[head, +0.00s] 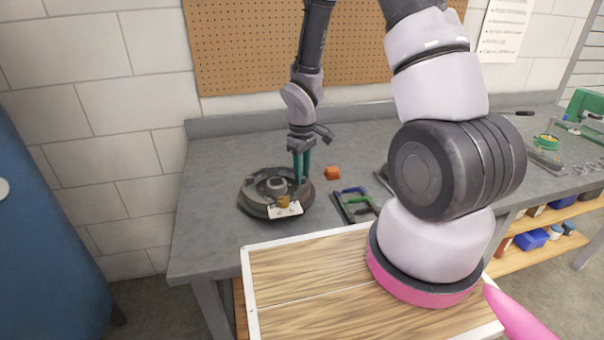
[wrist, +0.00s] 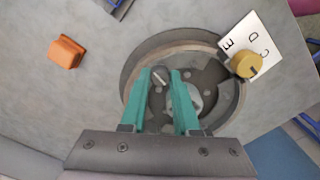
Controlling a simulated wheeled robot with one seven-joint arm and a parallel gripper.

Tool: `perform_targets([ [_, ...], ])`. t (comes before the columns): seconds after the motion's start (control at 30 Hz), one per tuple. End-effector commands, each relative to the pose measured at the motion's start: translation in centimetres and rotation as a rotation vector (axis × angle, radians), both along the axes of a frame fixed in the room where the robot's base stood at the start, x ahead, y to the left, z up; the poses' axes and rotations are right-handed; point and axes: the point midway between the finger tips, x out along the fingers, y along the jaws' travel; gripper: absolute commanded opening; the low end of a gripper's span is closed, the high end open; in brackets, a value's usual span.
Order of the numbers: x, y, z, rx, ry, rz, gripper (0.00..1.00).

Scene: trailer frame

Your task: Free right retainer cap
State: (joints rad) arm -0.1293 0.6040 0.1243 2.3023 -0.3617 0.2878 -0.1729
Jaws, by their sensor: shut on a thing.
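A dark round brake assembly (head: 252,207) lies on the grey bench; it also fills the middle of the wrist view (wrist: 215,113). My gripper (head: 301,181) reaches down onto its right side with teal fingers. In the wrist view, my gripper (wrist: 160,78) is shut on a small round retainer cap (wrist: 160,75) with a pale slot across its face. The cap sits between the fingertips, over the assembly's edge region. A pale hub (wrist: 196,97) shows partly behind the right finger. In the head view the fingers hide the cap. I cannot tell whether it is still seated.
A yellow knob (wrist: 245,64) sits on a white lettered card (wrist: 262,33) at the assembly's front edge. An orange block (head: 333,172) lies to the right on the bench. The bench left of the assembly is clear.

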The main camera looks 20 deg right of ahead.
Motion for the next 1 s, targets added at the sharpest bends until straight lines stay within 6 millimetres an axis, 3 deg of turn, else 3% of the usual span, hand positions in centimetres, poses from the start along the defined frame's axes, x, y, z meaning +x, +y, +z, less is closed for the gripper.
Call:
perform_targets([
  [0.3,0.04,-0.01,0.04,0.0,-0.001,0.139,0.0],
  [0.9,0.06,-0.01,0.04,0.0,-0.001,0.173,0.0],
  [0.93,0.06,-0.01,0.04,0.0,-0.001,0.173,0.41],
  [1.0,0.05,-0.02,0.03,0.0,-0.001,0.172,0.6],
])
